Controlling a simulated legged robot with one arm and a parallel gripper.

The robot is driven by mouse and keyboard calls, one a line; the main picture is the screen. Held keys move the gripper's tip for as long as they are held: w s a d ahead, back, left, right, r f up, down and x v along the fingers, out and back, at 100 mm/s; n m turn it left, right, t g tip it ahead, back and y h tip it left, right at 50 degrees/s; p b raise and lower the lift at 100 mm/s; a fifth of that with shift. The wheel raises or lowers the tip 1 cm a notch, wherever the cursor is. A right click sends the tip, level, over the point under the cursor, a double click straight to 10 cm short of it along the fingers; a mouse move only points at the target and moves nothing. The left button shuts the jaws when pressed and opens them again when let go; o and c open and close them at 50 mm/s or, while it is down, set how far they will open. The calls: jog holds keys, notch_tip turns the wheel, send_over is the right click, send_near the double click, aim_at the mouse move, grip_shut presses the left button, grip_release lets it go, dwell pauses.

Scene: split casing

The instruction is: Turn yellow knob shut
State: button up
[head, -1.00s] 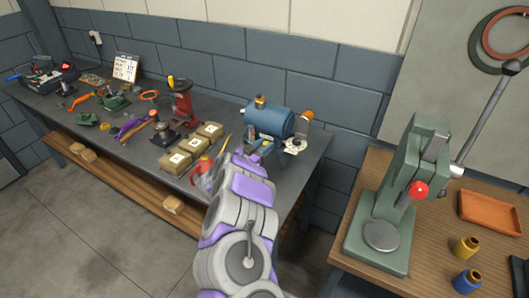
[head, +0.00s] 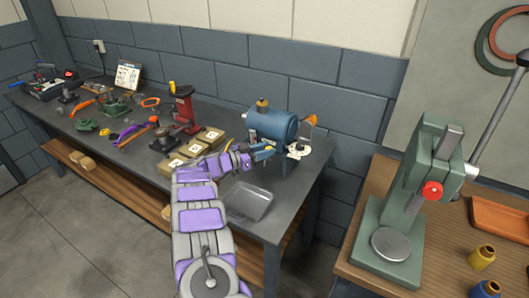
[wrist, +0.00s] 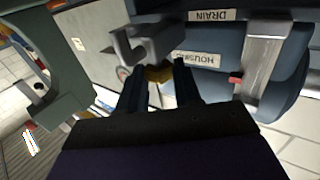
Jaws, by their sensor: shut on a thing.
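The blue cylindrical casing (head: 272,122) stands at the right end of the grey bench. In the wrist view the casing (wrist: 210,88) carries labels reading "DRAIN" and "HOUSING". The yellow knob (wrist: 160,73) shows between the dark fingertips of my gripper (wrist: 160,90), below a grey bracket. My gripper is shut on the knob, and the fingers hide much of it. In the head view my gripper (head: 264,152) reaches the casing's lower left side, with a small bit of yellow at its tips. The knob's turned angle cannot be told.
A grey tray (head: 262,203) lies on the bench right of my arm. Several tan boxes (head: 209,136) and a red stand (head: 184,108) are to the left. An orange-topped piece (head: 311,120) stands right of the casing. A green press (head: 400,200) occupies the right table.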

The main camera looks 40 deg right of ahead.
jog(key=shift+w+a+r, duration=0.1)
jog(key=shift+w+r, duration=0.05)
jog(key=o, duration=1)
jog(key=shift+o, duration=0.2)
jog(key=shift+n+t+p, duration=0.4)
jog(key=shift+t, duration=0.1)
